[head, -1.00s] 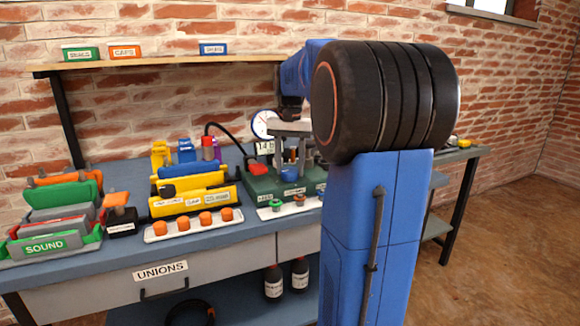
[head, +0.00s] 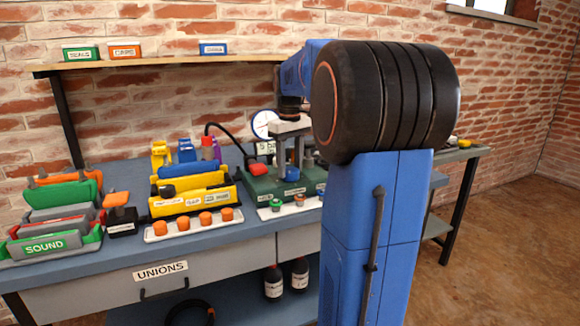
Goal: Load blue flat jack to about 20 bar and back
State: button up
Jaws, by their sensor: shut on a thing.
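My gripper (head: 291,160) points down over the green pump base (head: 258,187), its pale palm and two grey fingers in view. It is shut on the blue knob (head: 292,174) on that base; the contact is partly hidden. A white dial gauge (head: 263,122) stands behind, half hidden by my gripper. The readout (head: 264,148) below it seems to start with "5 ba", its end covered. A black hose (head: 224,128) arches to a red part (head: 256,168) on the base. A blue upright piece (head: 187,151) stands behind the yellow rack; I cannot tell whether it is the flat jack.
A white tray (head: 160,237) with several orange caps stands in front of the yellow rack (head: 187,206). The SOUND rack (head: 45,246) is at the left. A small white tray (head: 268,214) with a green and an orange piece lies before the pump. A shelf (head: 170,63) hangs above.

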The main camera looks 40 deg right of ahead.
aim_at(290, 170)
jog(key=n, duration=0.5)
jog(key=shift+n, duration=0.3)
dwell(0.4)
jog(key=o, duration=1.1)
jog(key=shift+c, duration=0.2)
notch_tip(290, 170, up, 17)
jog(key=shift+r, duration=0.2)
dwell(0.7)
